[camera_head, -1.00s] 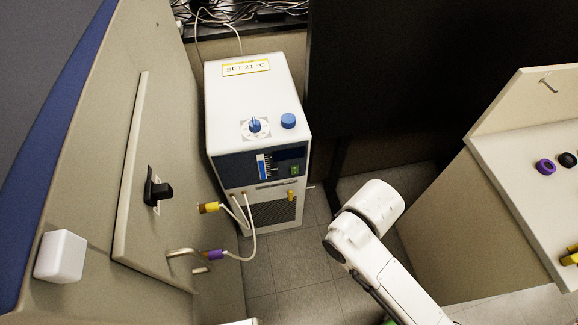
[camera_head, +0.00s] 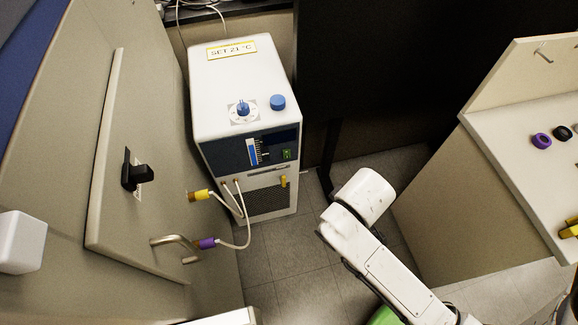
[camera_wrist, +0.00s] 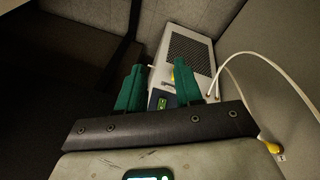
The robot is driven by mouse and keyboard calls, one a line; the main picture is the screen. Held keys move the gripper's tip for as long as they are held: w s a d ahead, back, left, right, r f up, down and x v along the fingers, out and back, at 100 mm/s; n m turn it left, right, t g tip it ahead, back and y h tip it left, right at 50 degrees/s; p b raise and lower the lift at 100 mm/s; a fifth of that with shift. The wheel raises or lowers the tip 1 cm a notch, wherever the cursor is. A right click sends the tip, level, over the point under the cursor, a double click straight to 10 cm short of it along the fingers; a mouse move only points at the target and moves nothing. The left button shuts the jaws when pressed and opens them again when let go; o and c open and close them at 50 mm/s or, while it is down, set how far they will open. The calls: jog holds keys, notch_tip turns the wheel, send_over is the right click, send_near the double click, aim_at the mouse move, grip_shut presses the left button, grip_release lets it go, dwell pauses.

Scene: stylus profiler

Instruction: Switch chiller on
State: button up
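The chiller (camera_head: 240,75) is a white box with a dark blue front panel, standing on the floor at the upper middle of the head view. A small green switch (camera_head: 287,154) sits at the right of that panel; its position cannot be read. My gripper (camera_wrist: 160,72) shows in the wrist view with two green fingers spread apart and nothing held between them. Beyond the fingers is the chiller's white body with its dark grille (camera_wrist: 188,56). The green switch (camera_wrist: 162,103) shows low between the fingers, apart from them. My fingers are hidden in the head view.
A beige cabinet with a black handle (camera_head: 134,172) stands left of the chiller. White hoses with yellow (camera_head: 199,195) and purple (camera_head: 207,243) connectors run between them. A bench (camera_head: 505,150) stands at the right. Tiled floor (camera_head: 300,265) lies open in front of the chiller.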

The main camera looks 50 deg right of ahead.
jog(key=w+d+f+h+b, duration=0.1)
jog(key=d+f+b, duration=0.1)
jog(key=w+d+f+t+h+b, duration=0.1)
jog(key=d+h+b, duration=0.1)
jog(key=w+d+f+t+h+b, duration=0.1)
jog(key=d+f+b, duration=0.1)
jog(key=b, duration=0.1)
jog(key=shift+d+f+n+h, duration=0.15)
jog(key=shift+f+n+h, duration=0.15)
jog(key=shift+n+h, duration=0.1)
jog(key=c, duration=0.6)
jog(key=w+t+h+b, duration=0.1)
jog(key=w+d+f+n+t+b, duration=0.1)
jog(key=b, duration=0.1)
jog(key=n+h+b, duration=0.1)
jog(key=b, duration=0.1)
jog(key=shift+w+d+f+t+h, duration=0.15)
jog(key=shift+w+f+t+h, duration=0.15)
jog(key=shift+w+f+t, duration=0.1)
grip_shut()
jog(key=w+a+f+n+t+b, duration=0.6)
jog(key=a+n+t+b, duration=0.1)
jog(key=n+b, duration=0.2)
jog(key=shift+w+a+f+y+b, duration=0.25)
jog(key=shift+y+b, duration=0.15)
jog(key=shift+b, duration=0.25)
